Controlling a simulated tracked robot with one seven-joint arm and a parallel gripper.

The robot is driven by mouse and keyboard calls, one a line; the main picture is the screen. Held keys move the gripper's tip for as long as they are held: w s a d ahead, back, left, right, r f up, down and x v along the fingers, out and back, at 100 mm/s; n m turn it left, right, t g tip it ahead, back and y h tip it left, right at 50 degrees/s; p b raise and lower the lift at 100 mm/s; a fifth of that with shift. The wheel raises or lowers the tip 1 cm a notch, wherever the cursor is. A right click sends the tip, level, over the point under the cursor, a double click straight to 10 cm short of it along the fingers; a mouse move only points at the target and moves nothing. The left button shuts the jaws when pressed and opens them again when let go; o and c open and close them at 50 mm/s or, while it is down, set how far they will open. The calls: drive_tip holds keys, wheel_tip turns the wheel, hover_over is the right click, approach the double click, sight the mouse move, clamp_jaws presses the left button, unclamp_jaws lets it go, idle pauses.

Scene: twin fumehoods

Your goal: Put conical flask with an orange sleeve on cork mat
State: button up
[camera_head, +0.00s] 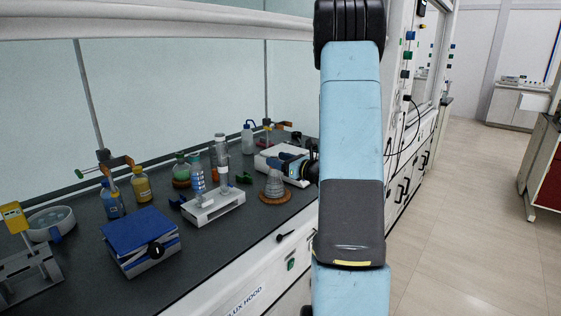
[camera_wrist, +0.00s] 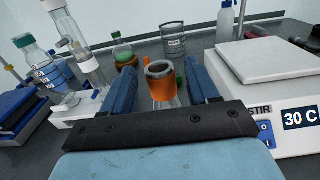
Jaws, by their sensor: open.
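The conical flask (camera_head: 275,183) appears clear and stands upright on the round brown cork mat (camera_head: 275,198) near the front of the bench. In the wrist view, the flask's orange sleeve (camera_wrist: 160,88) is around its neck, with a grey rim on top. My gripper (camera_head: 291,163) is at the flask's upper part in the head view, which hides the neck there. In the wrist view my gripper (camera_wrist: 162,72) is open, with one blue finger on each side of the sleeve and visible gaps. The mat is hidden in the wrist view.
A white stirrer hotplate (camera_wrist: 275,85) reading 30 C stands close on the right. A white stand (camera_head: 214,207) with glassware is to the left. A blue box (camera_head: 140,232), bottles and a beaker (camera_wrist: 173,38) stand around. The bench's front edge is close.

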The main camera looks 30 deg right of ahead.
drive_tip(key=v, duration=1.2)
drive_tip(key=s+a+r+n+g+y, duration=0.2)
drive_tip(key=s+a+r+n+g, duration=0.15)
drive_tip(key=a+n+g, duration=0.6)
drive_tip(key=s+a+r+n+g+y, duration=0.25)
drive_tip(key=s+a+n, duration=0.3)
drive_tip(key=a, duration=0.95)
drive_tip(key=s+a+r+n+g+h, duration=0.2)
drive_tip(key=s+a+n+h, duration=0.25)
drive_tip(key=s+n, duration=0.45)
drive_tip(key=s+d+r+n+t+h, duration=0.2)
drive_tip(key=s+d+r+n+h, duration=0.1)
drive_tip(key=n+h, duration=0.3)
drive_tip(key=shift+s+r+n+t, duration=0.4)
drive_tip(key=shift+s+r+n, duration=0.3)
drive_tip(key=shift+s+n, duration=0.25)
